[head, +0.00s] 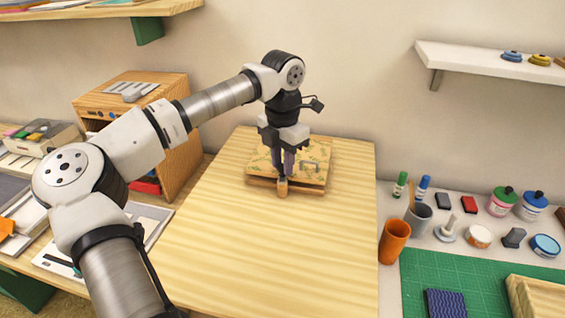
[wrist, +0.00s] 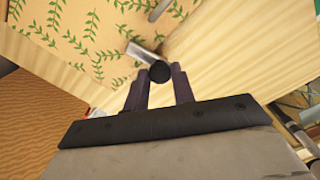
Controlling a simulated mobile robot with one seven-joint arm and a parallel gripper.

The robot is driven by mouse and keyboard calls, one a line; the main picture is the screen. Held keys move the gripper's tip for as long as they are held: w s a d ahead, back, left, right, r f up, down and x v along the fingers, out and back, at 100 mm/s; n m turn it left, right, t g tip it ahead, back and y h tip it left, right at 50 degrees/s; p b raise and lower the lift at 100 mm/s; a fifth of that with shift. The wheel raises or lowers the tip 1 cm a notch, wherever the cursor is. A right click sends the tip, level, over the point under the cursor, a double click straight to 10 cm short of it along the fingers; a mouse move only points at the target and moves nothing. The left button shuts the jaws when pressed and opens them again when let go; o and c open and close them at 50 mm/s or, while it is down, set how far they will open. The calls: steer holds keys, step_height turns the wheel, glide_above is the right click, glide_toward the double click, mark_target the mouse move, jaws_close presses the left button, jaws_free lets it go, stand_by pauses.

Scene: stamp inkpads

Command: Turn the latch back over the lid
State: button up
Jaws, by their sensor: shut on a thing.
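The box lid (head: 318,150) is pale with a green leaf pattern. It lies flat on a low wooden box at the back of the wooden table, and it also fills the upper left of the wrist view (wrist: 85,30). The latch (wrist: 143,53) is a grey bar with a dark round end, near the lid's edge in the wrist view. My gripper (head: 283,172) points down at the front of the box. Its two purple fingers are shut on the latch's dark end. In the head view the fingers hide most of the latch, so its exact angle is unclear.
A small grey handle (head: 310,166) stands on the lid, right of my fingers. The wooden table (head: 240,250) is bare in front of the box. An orange cup (head: 394,242) stands past its right edge, beside pens, inkpads and pots. A wooden cabinet (head: 180,150) stands left.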

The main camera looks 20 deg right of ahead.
steer(key=shift+m, duration=1.1)
steer(key=o, duration=1)
step_height(320, 180, up, 14)
steer(key=b, duration=0.2)
steer(key=shift+s+f, duration=0.1)
steer(key=shift+f, duration=0.05)
